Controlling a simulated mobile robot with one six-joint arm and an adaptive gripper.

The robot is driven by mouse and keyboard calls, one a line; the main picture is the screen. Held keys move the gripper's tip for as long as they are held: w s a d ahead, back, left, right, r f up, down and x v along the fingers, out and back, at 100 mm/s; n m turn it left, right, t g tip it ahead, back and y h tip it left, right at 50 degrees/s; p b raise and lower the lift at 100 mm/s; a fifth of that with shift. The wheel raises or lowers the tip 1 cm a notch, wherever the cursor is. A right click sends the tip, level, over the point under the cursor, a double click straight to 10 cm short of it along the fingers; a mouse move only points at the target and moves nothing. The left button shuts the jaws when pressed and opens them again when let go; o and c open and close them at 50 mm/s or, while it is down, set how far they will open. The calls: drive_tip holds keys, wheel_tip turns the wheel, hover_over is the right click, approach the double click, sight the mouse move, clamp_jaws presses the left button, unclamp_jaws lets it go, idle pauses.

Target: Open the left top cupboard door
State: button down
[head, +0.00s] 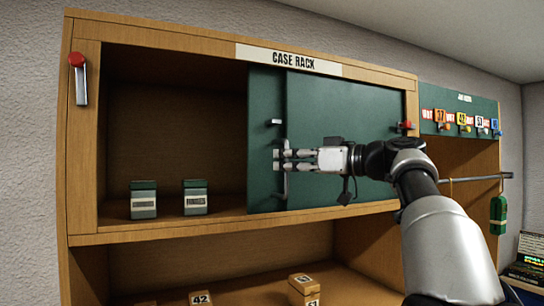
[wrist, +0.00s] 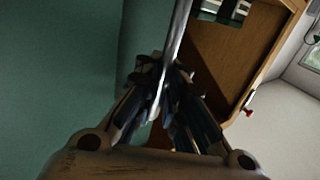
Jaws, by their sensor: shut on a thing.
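The case rack's upper cupboard has two green sliding panels. The left panel (head: 262,90) stands overlapped with the right panel (head: 350,105), leaving the left half of the compartment open. My gripper (head: 280,160) is shut on an upright metal handle (head: 285,190) near the seam between the panels. In the wrist view, my gripper (wrist: 165,85) closes around the same silver bar (wrist: 180,30) beside a green panel (wrist: 60,70). My fingers hide the handle's middle, and I cannot tell which panel bears it.
Two green boxes (head: 143,200) (head: 195,198) stand inside the open left half. A red-topped latch (head: 78,75) is on the left post, and another red knob (head: 405,125) is at the right. Wooden blocks (head: 303,288) sit on the lower shelf.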

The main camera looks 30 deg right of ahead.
drive_tip(key=shift+f, duration=0.15)
drive_tip(key=c, duration=1.8)
unclamp_jaws()
drive_tip(key=shift+s+d, duration=0.1)
drive_tip(key=shift+s, duration=0.1)
drive_tip(key=shift+c, duration=0.2)
drive_tip(key=shift+o, duration=0.7)
drive_tip(key=shift+w, duration=0.15)
drive_tip(key=v, duration=1.2)
